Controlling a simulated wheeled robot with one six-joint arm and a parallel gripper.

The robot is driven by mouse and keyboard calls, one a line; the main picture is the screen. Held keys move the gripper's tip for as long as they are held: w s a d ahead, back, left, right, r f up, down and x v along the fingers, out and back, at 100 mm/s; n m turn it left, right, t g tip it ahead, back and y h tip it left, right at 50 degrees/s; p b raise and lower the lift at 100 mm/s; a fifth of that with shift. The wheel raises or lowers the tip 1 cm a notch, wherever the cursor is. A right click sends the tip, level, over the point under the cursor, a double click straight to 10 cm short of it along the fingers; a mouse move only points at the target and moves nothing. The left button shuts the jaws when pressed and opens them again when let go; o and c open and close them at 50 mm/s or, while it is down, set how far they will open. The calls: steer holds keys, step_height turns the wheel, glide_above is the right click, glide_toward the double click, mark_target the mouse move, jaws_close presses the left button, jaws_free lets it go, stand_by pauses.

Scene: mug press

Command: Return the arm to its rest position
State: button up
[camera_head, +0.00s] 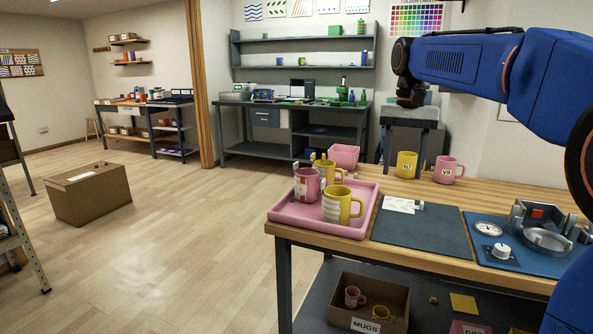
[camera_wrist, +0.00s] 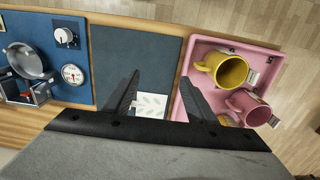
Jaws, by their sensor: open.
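My gripper (camera_head: 404,168) hangs fingers-down above the back part of the table, at the end of my blue arm. Its two dark fingers stand wide apart. The wrist view shows the open fingers (camera_wrist: 160,85) with no object held between them; the mat and a white card lie below. In the head view, a yellow mug (camera_head: 407,165) marked N7 appears between and behind the fingers. I cannot tell its exact distance from them. A pink mug (camera_head: 449,170) marked V9 stands to its right.
A pink tray (camera_head: 284,212) holds several mugs at the table's left end. A dark mat (camera_head: 425,235) with a white card (camera_head: 398,204) lies beside it. A gauge (camera_head: 488,229) and metal fixture (camera_head: 547,240) stand on the right. A cardboard box (camera_head: 92,196) is on the floor.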

steer(key=s+d+f+n+t, duration=0.1)
steer(key=s+f+n+t, duration=0.1)
steer(key=s+f, duration=1)
steer(key=s+d+f+n+t, duration=0.1)
steer(key=s+f+n+t, duration=0.1)
steer(key=s+f, duration=1)
steer(key=s, duration=0.8)
steer(key=shift+d+t, duration=0.4)
steer(key=shift+s, duration=0.1)
